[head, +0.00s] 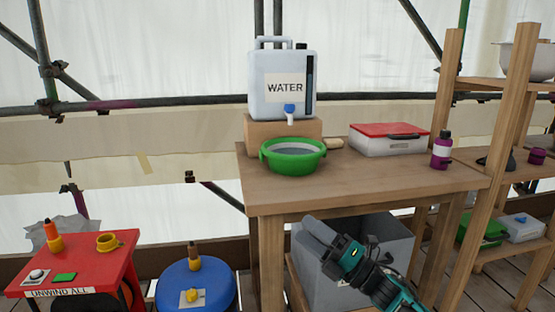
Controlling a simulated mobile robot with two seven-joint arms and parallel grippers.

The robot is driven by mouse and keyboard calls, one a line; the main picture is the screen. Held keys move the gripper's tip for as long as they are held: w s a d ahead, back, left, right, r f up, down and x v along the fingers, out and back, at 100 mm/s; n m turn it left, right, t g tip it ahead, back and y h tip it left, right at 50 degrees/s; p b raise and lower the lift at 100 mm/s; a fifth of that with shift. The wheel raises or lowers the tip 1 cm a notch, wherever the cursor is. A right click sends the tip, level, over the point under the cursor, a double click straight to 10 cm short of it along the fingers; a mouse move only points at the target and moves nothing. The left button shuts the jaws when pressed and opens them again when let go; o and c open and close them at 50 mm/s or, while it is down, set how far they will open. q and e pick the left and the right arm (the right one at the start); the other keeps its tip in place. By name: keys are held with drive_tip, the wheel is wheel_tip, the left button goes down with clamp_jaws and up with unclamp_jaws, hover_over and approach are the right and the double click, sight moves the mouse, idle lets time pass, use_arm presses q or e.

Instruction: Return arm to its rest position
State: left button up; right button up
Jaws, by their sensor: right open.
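My right gripper (325,243) comes up from the lower right in the head view. Its fingers point up and to the left, in front of the wooden table's front side and a grey bin. It is open and I see nothing held in it. It is below the level of the tabletop in the picture. My left gripper is not in view.
The wooden table (375,191) carries a water canister (270,101) on a block, a green basin (293,165), a red-lidded box (388,142) and a purple bottle (441,150). The grey bin (385,236) stands below. A red stand (112,257) and blue drum (215,285) are left.

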drive_tip(key=s+d+f+m+t+h, duration=0.1)
drive_tip(key=s+f+m+t+h, duration=0.1)
drive_tip(key=s+f+m+h, duration=0.6)
drive_tip(key=s+d+f+m+t+h, duration=0.25)
drive_tip(key=f+m, duration=0.25)
drive_tip(key=m, duration=0.6)
drive_tip(key=s+d+f+m+g+h, duration=0.2)
drive_tip(key=s+f+m+g+h, duration=0.15)
drive_tip(key=s+m, duration=0.4)
drive_tip(key=s+d+f+m+g+h, duration=0.2)
drive_tip(key=s+f+m, duration=0.2)
drive_tip(key=s, duration=0.6)
use_arm(q)
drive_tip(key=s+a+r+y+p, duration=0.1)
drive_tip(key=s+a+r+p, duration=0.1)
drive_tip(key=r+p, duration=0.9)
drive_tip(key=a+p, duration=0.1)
drive_tip(key=p, duration=0.4)
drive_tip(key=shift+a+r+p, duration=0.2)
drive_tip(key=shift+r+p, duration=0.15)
drive_tip(key=shift+p, duration=0.05)
use_arm(e)
drive_tip(key=s+d+r+h, duration=0.1)
drive_tip(key=s+d+r, duration=0.1)
drive_tip(key=r, duration=0.9)
drive_tip(key=shift+d+r+g, duration=0.3)
drive_tip(key=shift+d+r, duration=0.05)
drive_tip(key=shift+d, duration=0.2)
